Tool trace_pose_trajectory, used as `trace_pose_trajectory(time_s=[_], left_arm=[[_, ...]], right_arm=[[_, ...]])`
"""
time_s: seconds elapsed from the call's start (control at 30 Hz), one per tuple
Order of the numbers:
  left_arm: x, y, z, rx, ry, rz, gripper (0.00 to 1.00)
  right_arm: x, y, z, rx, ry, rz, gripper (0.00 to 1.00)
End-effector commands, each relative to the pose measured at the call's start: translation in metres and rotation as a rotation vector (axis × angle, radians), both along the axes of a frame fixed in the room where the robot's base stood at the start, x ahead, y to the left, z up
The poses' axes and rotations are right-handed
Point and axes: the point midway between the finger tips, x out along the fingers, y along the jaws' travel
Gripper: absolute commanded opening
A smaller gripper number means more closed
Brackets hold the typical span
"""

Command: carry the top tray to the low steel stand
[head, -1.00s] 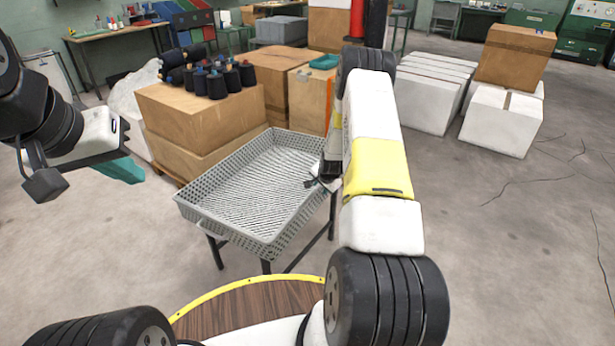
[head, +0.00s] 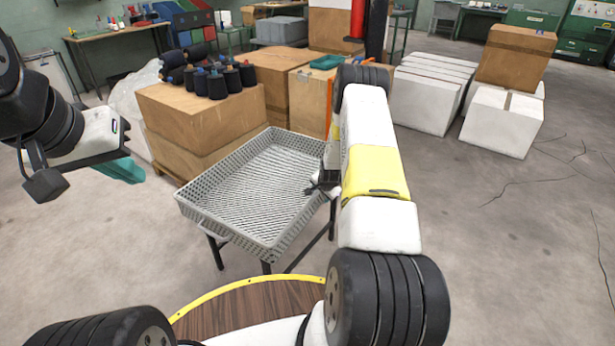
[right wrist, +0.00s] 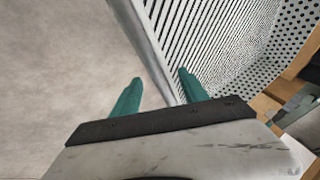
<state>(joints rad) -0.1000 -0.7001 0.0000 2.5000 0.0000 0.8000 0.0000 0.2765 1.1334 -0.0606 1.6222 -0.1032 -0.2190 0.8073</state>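A grey perforated tray (head: 262,235) with a slatted floor sits on a dark-legged stand (head: 267,267) in front of me. It looks empty, and only one tray is distinct. I cannot tell whether this stand is the low steel one. My right gripper (right wrist: 160,92) is at the tray's right side, mostly hidden by my arm in the head view. In the right wrist view its green fingers are apart, with the tray's rim (right wrist: 150,50) running between them, closer to the right finger. My left gripper (head: 124,170) is in the air left of the tray, away from it; its finger gap is not clear.
Wooden boxes (head: 200,122) stand behind the tray, with dark spools (head: 215,86) on top. White boxes (head: 427,100) and a cardboard box (head: 514,56) stand at the back right. The floor on the right is open, with thin dark cracks or lines.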

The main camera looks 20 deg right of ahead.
Motion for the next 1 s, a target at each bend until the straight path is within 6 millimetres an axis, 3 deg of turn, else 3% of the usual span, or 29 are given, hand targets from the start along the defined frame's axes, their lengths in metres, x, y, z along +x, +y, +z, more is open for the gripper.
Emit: trace_pose_trajectory(time_s=[0.37,0.8,1.0], left_arm=[[0.000,0.000,0.000,0.000,0.000,0.000,0.00],[0.000,0.000,0.000,0.000,0.000,0.000,0.00],[0.000,0.000,0.000,0.000,0.000,0.000,0.00]], right_arm=[[0.000,-0.001,0.008,-0.001,-0.007,-0.001,0.52],[-0.045,0.004,0.079,-0.001,-0.008,-0.002,0.52],[-0.059,0.006,0.099,-0.001,-0.008,-0.003,0.52]])
